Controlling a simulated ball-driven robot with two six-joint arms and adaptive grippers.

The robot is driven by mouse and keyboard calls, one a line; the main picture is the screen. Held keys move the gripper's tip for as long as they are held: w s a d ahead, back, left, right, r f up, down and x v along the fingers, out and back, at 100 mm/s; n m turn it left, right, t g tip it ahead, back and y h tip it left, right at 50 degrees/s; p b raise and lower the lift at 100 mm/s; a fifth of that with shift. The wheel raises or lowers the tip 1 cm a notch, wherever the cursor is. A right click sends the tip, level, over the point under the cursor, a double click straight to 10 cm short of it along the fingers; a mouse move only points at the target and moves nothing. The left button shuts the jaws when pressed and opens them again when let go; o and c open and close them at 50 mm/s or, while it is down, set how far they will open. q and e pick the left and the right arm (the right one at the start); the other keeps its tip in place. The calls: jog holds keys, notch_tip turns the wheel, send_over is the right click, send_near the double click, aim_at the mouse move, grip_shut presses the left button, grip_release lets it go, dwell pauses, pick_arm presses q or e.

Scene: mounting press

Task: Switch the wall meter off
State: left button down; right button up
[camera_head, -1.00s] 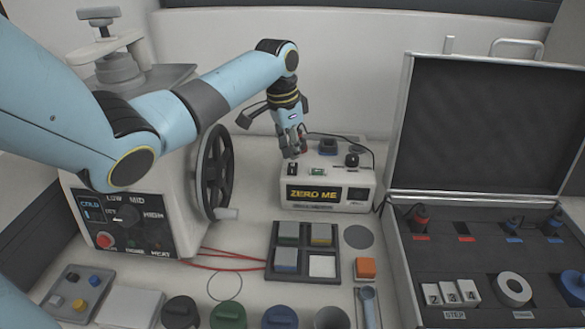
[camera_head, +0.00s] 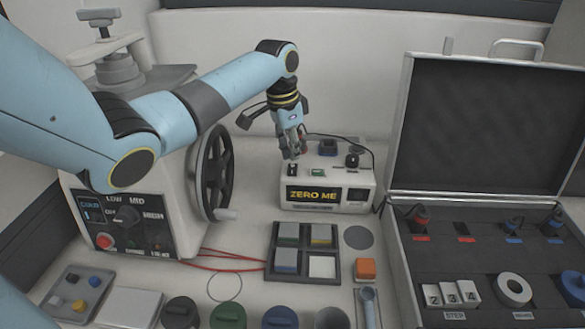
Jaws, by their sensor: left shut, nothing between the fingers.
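The meter (camera_head: 310,210) is a cream box on the bench, back centre, with a lit yellow "ZERO ME" display (camera_head: 312,195). On its top are a small dark switch (camera_head: 292,169) at the left, a green part (camera_head: 318,173) and a black knob (camera_head: 352,160). My left gripper (camera_head: 291,156) points down just above the switch at the meter's top left. Its fingers are shut and empty. Whether they touch the switch, and which way it is set, I cannot tell. My right gripper is not in view.
A press with a handwheel (camera_head: 212,175) stands left, under my left arm. An open black case (camera_head: 400,262) is at the right. A dark tray (camera_head: 272,262) with blocks lies in front of the meter. A black cable runs behind the meter.

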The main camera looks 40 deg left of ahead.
aim_at(292, 165)
pick_arm(q)
jog(key=shift+f, duration=0.2)
jog(key=shift+f+b, duration=0.5)
jog(key=shift+f, duration=0.35)
dwell(0.5)
notch_tip(292, 165, up, 7)
jog(key=p, duration=0.8)
jog(key=shift+r, duration=0.1)
dwell(0.6)
